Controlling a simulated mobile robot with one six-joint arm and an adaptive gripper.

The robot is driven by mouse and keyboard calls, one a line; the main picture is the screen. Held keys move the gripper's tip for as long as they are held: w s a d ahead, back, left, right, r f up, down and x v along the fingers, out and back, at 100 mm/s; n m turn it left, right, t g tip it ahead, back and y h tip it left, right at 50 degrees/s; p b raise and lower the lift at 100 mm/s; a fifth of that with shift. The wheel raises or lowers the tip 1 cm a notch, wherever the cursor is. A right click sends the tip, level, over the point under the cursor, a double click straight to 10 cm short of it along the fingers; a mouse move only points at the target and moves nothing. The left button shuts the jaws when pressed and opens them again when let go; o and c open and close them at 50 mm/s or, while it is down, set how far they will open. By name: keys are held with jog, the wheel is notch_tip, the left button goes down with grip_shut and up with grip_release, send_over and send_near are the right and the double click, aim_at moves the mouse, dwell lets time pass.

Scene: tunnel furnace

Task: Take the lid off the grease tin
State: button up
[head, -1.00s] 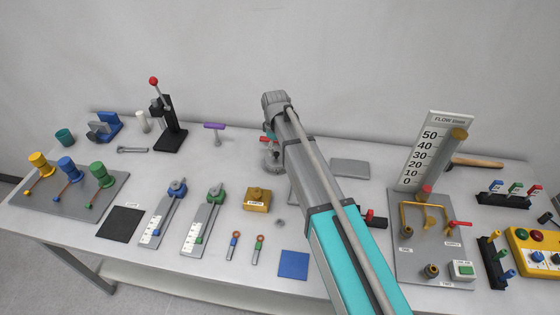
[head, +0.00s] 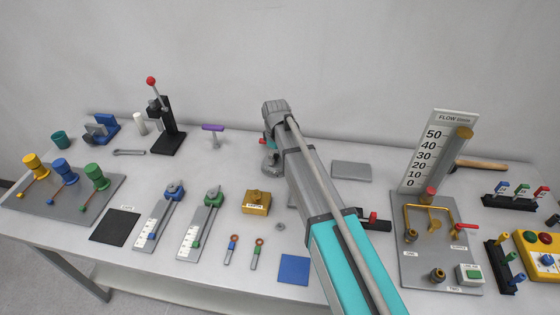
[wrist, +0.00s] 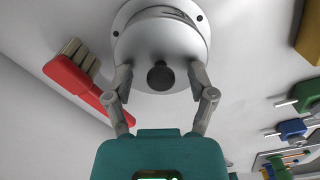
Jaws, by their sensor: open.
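The grey round tin (wrist: 160,40) fills the top middle of the wrist view, with a round lid and a dark knob (wrist: 160,77) on it. A wider grey rim with small holes shows behind it. My gripper (wrist: 160,82) is open, with one finger on each side of the knob, close to the lid's edge. I cannot tell whether the fingers touch the lid. In the head view the tin (head: 269,170) shows small below my wrist, partly hidden by my arm.
A red-handled brush (wrist: 80,80) lies just left of the tin in the wrist view. A yellow-brown block (head: 256,203) and two slide gauges (head: 205,222) stand to the left in the head view. A grey plate (head: 351,171) lies to the right.

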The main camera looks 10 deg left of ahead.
grip_shut()
dwell(0.3)
jog(key=shift+r, duration=0.15)
notch_tip(320, 180, up, 3)
jog(key=p, duration=0.3)
jog(key=s+d+r+p, duration=0.1)
jog(key=s+r+p, duration=0.8)
jog(key=s, duration=0.5)
jog(key=shift+d+r+p, duration=0.35)
jog(key=shift+p, duration=0.2)
